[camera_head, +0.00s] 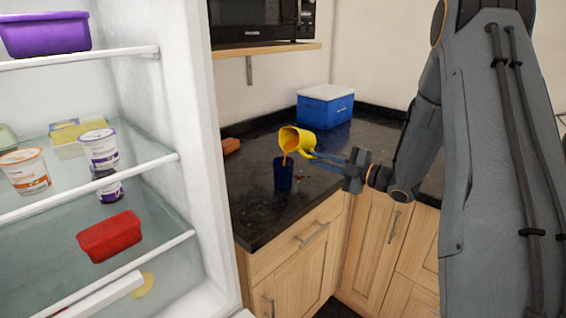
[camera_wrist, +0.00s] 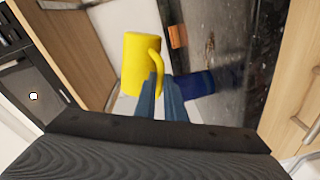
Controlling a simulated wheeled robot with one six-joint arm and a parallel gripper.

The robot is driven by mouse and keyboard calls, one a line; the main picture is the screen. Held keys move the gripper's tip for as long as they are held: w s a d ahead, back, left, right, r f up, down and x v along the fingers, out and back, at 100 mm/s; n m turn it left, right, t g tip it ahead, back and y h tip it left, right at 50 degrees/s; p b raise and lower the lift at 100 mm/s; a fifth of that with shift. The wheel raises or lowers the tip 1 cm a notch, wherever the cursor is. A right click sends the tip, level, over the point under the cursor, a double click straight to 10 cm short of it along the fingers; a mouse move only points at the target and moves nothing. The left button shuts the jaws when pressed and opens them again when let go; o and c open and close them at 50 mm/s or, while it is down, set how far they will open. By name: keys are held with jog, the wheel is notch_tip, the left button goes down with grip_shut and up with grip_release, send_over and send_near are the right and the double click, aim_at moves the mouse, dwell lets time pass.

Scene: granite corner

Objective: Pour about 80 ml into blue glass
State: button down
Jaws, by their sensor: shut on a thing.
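A yellow jug (camera_head: 300,137) is tilted to the left above the counter, with orange liquid (camera_head: 289,150) at its mouth. A blue glass (camera_head: 283,175) stands upright on the dark granite counter, just below the jug's mouth. My gripper (camera_head: 318,157) is shut on the jug's handle. In the wrist view the fingers (camera_wrist: 160,98) close at the handle of the yellow jug (camera_wrist: 138,62). The blue glass (camera_wrist: 196,84) shows beyond the fingers there, partly hidden by them. The level inside the glass cannot be seen.
A blue box with a white lid (camera_head: 325,107) stands behind the jug. An orange-brown block (camera_head: 231,145) lies on the counter at left. The fridge (camera_head: 222,200) stands open at left, and a microwave (camera_head: 262,20) sits on a shelf above. Counter front is clear.

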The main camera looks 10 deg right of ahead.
jog(key=shift+r+n+b, duration=0.35)
jog(key=shift+n, duration=0.35)
dwell(1.5)
jog(key=shift+d, duration=0.1)
jog(key=f+m+p, duration=0.1)
jog(key=m, duration=0.1)
jog(key=shift+f+m, duration=0.1)
jog(key=shift+m, duration=0.2)
jog(key=shift+s+a+m+p, duration=0.2)
jog(key=shift+a+m+p, duration=0.05)
jog(key=shift+m+p, duration=0.6)
jog(key=shift+s+a+f+m+y+p, duration=0.15)
jog(key=shift+m+p, duration=0.15)
jog(key=shift+m, duration=0.4)
jog(key=shift+w+m+y+p, duration=0.15)
jog(key=shift+m+p, duration=0.15)
jog(key=shift+m, duration=0.35)
jog(key=shift+f, duration=0.1)
